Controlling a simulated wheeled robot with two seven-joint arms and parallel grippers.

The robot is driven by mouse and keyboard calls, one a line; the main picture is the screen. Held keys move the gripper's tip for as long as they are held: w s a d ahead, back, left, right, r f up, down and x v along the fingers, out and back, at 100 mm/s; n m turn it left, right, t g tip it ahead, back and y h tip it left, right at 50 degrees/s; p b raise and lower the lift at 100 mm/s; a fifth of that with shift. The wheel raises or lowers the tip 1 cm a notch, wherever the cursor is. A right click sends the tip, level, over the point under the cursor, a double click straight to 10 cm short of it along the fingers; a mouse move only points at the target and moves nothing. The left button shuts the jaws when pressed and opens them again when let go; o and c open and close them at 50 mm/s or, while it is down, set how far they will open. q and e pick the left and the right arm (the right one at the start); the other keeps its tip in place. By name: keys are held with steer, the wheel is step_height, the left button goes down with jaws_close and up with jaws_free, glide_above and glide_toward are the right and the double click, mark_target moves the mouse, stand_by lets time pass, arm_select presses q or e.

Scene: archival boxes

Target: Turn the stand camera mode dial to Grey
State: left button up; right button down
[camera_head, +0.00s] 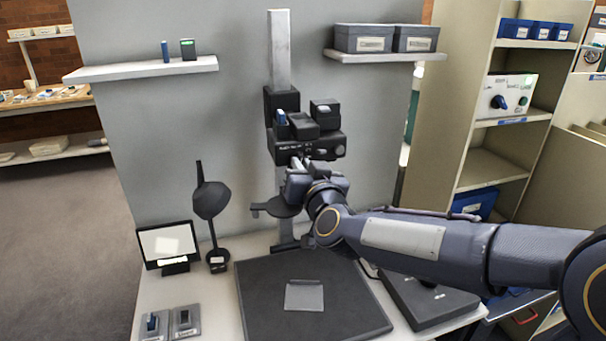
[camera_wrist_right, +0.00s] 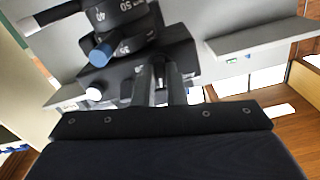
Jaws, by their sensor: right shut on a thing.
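The black stand camera (camera_head: 322,144) is mounted on a grey column above the copy table. It also shows in the right wrist view (camera_wrist_right: 180,52), tilted. My right gripper (camera_head: 298,164) is at the camera's lower front. In the right wrist view my two fingers (camera_wrist_right: 160,86) are close together against the camera body, shut on a small part. That part is probably the mode dial; the fingers hide most of it, and its setting cannot be read. A round grey knob (camera_head: 340,150) is at the right of the camera's front, apart from the gripper. My left gripper is out of view.
A black board (camera_head: 262,315) with a grey sheet (camera_head: 304,296) lies below. A small screen (camera_head: 167,243) and a dark lamp (camera_head: 212,201) stand left. Shelves hold two grey boxes (camera_head: 362,38) at upper right and two small items (camera_head: 188,50) at upper left.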

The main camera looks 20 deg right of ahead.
steer(key=shift+m+b, duration=1.6)
steer(key=shift+m, duration=2.1)
steer(key=c, duration=1.5)
jaws_free()
steer(key=s, duration=0.5)
steer(key=s+p, duration=0.1)
steer(key=s, duration=0.1)
steer(key=shift+s+a, duration=0.3)
steer(key=shift+s, duration=0.1)
